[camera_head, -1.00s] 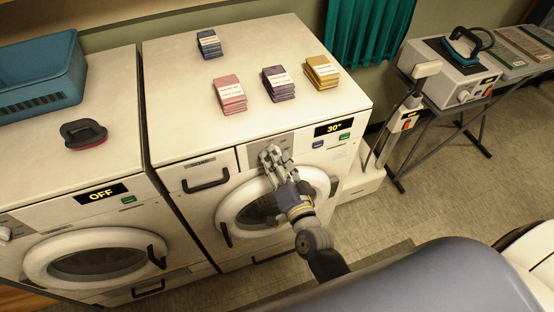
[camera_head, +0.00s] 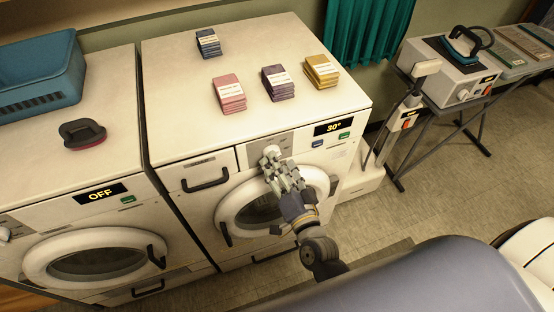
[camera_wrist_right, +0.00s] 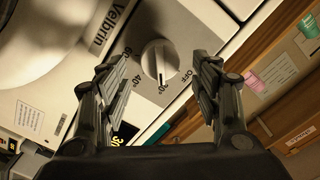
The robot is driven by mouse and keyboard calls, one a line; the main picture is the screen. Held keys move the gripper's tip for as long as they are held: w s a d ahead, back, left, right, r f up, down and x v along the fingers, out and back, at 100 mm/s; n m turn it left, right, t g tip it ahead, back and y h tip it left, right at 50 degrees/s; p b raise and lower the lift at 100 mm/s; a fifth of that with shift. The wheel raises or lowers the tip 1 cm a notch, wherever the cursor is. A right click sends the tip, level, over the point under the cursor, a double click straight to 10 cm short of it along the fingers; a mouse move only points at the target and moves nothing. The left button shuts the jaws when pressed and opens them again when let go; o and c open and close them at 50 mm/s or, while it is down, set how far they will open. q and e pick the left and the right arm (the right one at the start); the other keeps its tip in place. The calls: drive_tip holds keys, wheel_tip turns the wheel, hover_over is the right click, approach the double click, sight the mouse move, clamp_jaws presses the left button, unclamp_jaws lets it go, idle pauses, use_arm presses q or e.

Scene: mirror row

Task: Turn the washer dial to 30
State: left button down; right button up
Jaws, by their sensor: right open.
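The washer dial (camera_wrist_right: 158,62) is a round white knob in the right wrist view, its pointer line at the 30° mark. It also shows in the head view (camera_head: 270,152) on the front panel of the right washer (camera_head: 175,125). The washer's display (camera_head: 333,128) reads 30°. My right gripper (camera_head: 283,172) is open and empty in front of the panel, just off the dial. In the right wrist view its fingers (camera_wrist_right: 162,65) lie to either side of the dial with gaps. My left gripper is not in view.
The left washer's display (camera_head: 101,194) reads OFF. A blue basket (camera_head: 40,80) and dark-handled brush (camera_head: 83,134) sit on it. An ironing station (camera_head: 455,80) stands right.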

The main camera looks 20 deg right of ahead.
drive_tip(key=s, duration=0.9)
drive_tip(key=shift+s+d, duration=0.15)
drive_tip(key=shift+s, duration=0.1)
drive_tip(key=s+f+n+g+y+b, duration=0.15)
drive_tip(key=s+f+n+g, duration=0.3)
drive_tip(key=f, duration=1.25)
drive_tip(key=s+f+n+g+b, duration=0.25)
drive_tip(key=s+f+g, duration=0.2)
drive_tip(key=f, duration=1.25)
drive_tip(key=s+d+f+n+g+h, duration=0.1)
drive_tip(key=s+d+f+g, duration=0.3)
drive_tip(key=s+f, duration=0.5)
drive_tip(key=s+d+f+n+g+h+b, duration=0.1)
drive_tip(key=s+d+f+n+g, duration=0.2)
drive_tip(key=s+f, duration=0.6)
drive_tip(key=s+n+g, duration=0.1)
drive_tip(key=s, duration=0.3)
drive_tip(key=shift+d+f, duration=0.4)
